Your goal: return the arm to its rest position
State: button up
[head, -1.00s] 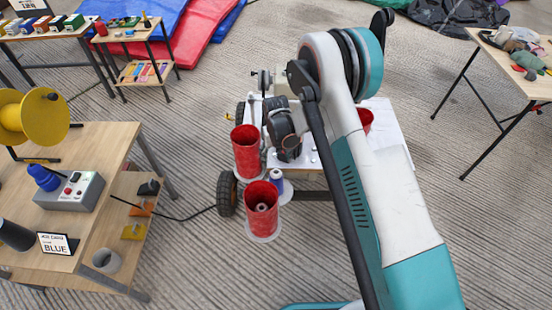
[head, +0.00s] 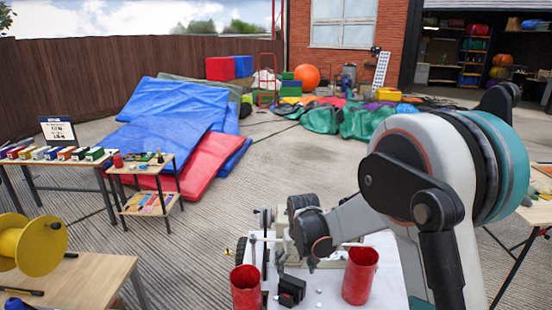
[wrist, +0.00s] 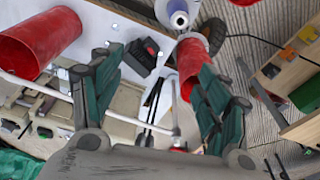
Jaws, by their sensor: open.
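My gripper (head: 298,264) hangs over the white-topped cart (head: 392,268), with my arm bent at a large teal-ringed joint on the right of the head view. In the wrist view my gripper (wrist: 158,78) has its two dark green fingers spread wide, with nothing held between them. Below them lies a black block with a red part (wrist: 143,50). One red cup (wrist: 38,42) is left of the fingers and another red cup (wrist: 188,62) is partly behind the right finger. In the head view, red cups stand left (head: 246,288) and right (head: 361,276) of the gripper.
A wooden table with a yellow reel (head: 35,245) is at left. Behind it stand a table of coloured boxes (head: 60,155) and a small shelf stand (head: 150,185). Blue mats (head: 175,115) and red mats (head: 200,160) lie beyond. Another table (head: 535,215) is at right. Open paving lies between.

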jog(key=s+d+r+m+t, duration=0.1)
jog(key=s+d+r, duration=0.4)
jog(key=r, duration=0.4)
jog(key=s+d+r+t, duration=0.1)
jog(key=s+d+r, duration=0.2)
jog(key=s+r, duration=0.45)
jog(key=s+d+r+t, duration=0.1)
jog(key=s+d, duration=0.2)
jog(key=s, duration=0.5)
jog(key=s+d+r+m+t, duration=0.1)
jog(key=s+d+r+t, duration=0.1)
jog(key=s, duration=0.7)
jog(key=shift+d+r, duration=0.25)
jog(key=shift+d, duration=0.2)
